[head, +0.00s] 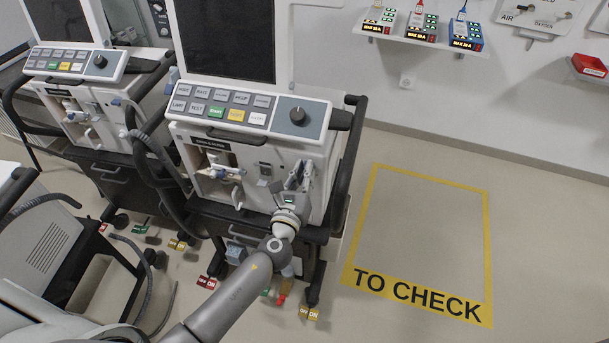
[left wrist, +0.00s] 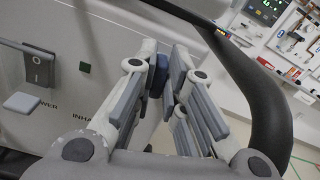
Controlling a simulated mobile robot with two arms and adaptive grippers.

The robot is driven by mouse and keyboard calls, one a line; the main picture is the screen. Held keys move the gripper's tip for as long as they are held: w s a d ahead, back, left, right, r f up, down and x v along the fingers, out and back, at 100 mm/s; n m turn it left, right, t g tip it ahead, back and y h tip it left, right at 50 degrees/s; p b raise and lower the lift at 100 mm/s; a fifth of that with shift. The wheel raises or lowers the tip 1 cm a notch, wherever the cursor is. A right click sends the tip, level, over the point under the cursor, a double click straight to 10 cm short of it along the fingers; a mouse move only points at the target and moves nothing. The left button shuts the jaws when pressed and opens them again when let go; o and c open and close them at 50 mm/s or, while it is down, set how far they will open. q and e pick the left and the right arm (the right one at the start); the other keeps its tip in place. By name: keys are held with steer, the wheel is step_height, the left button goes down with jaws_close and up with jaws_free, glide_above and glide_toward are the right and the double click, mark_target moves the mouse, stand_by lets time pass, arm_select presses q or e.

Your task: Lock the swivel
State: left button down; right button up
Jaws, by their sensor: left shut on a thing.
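The nearer ventilator (head: 272,145) stands upright on its cart, with a large dark screen (head: 225,40) above its key panel. My left gripper (head: 297,177) is at the right side of its front, below the grey knob (head: 297,115). In the left wrist view, the fingers (left wrist: 163,85) close around a small dark blue part (left wrist: 158,76) beside the front face, near a partly hidden label starting "INHA". Fingers and pads hide most of this part, so I cannot tell its full shape or whether it is the swivel's lock. My right gripper is out of view.
A second ventilator (head: 92,95) stands close on the left, with dark hoses between the two. A black side rail (left wrist: 255,85) passes right beside my left gripper. Several coloured castor pedals sit near the floor. The yellow "TO CHECK" floor frame (head: 487,235) on the right is empty.

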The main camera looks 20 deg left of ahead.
arm_select(q)
steer(key=shift+a+f+n+b, duration=0.15)
steer(key=shift+n+b, duration=0.9)
steer(key=shift+n, duration=1.5)
steer(key=shift+a+f+n+b, duration=0.15)
steer(key=shift+n+b, duration=0.9)
steer(key=shift+n, duration=1.55)
steer(key=shift+a+f+n+b, duration=0.15)
steer(key=shift+n+b, duration=0.9)
steer(key=shift+n, duration=1.5)
steer(key=c, duration=1.5)
jaws_free()
